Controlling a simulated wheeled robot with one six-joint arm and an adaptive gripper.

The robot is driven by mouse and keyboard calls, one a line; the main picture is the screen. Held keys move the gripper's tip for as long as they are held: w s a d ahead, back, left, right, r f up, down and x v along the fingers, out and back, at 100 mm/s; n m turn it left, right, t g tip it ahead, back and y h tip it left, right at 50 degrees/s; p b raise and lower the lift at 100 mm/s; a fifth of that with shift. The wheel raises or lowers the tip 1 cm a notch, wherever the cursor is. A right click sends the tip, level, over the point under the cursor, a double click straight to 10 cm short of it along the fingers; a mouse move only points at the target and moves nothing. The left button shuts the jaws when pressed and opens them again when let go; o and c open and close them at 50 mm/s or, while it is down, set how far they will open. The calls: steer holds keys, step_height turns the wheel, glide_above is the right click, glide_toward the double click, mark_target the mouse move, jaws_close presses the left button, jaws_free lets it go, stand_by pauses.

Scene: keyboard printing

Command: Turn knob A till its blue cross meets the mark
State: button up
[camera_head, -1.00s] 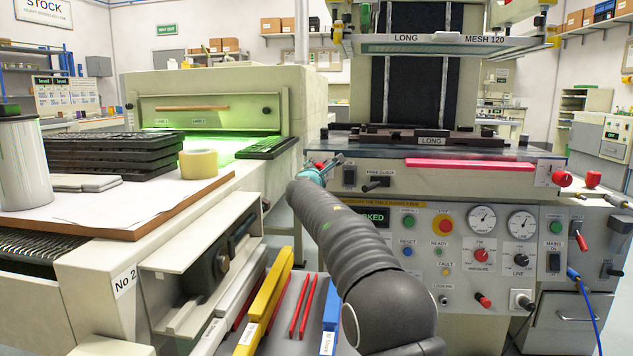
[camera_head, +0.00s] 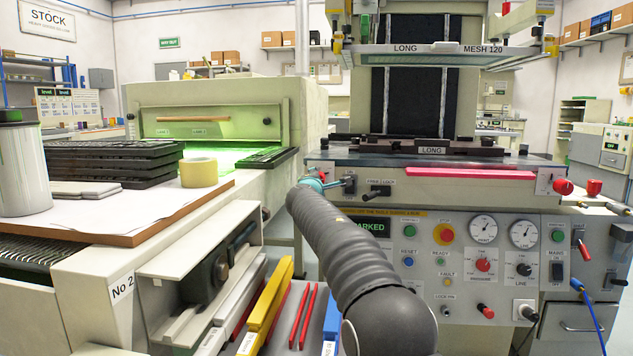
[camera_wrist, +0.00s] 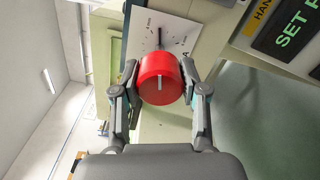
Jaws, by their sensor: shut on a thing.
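In the wrist view a red round knob (camera_wrist: 160,82) sits between the two fingers of my gripper (camera_wrist: 161,88), which are shut on its sides. I cannot make out a blue cross. In the head view my gripper (camera_head: 325,184) is at the left end of the press front, largely behind my arm; this knob is not clearly visible there.
The press's control panel (camera_head: 465,290) with other knobs and switches is right of my arm. Another red knob (camera_head: 563,187) is at the press's right end. At left a board (camera_head: 125,219) carries black trays (camera_head: 110,163) and a tape roll (camera_head: 199,172).

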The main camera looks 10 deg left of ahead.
steer(key=o, duration=1.1)
steer(key=shift+o, duration=0.2)
steer(key=s, duration=1.2)
steer(key=shift+a, duration=0.2)
